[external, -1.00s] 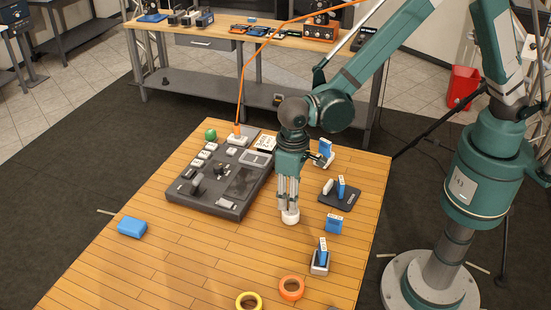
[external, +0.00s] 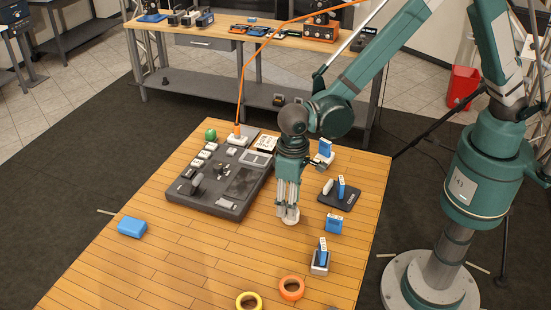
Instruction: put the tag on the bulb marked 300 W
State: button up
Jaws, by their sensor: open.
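My gripper (external: 290,212) points straight down over the wooden table, with its fingers open around or just above a small white round piece (external: 291,219). I cannot tell whether the fingers touch it, or whether it is the tag. Several small blue pieces with white marked faces stand to the right: one at the back (external: 325,147), one on a dark pad (external: 341,187), one on the bare wood (external: 334,224) and one in a grey holder (external: 322,250). Their markings are too small to read, so I cannot tell which one, if any, is the 300 W bulb.
A dark console (external: 217,204) with controls lies left of my gripper. A green ball (external: 210,134) is near its back corner. A blue block (external: 132,227) lies at the left edge. Orange (external: 291,279) and yellow (external: 249,294) rings lie at the front. The front-left wood is clear.

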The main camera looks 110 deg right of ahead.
jog(key=shift+r, duration=0.15)
jog(key=shift+r, duration=6)
jog(key=shift+r, duration=0.1)
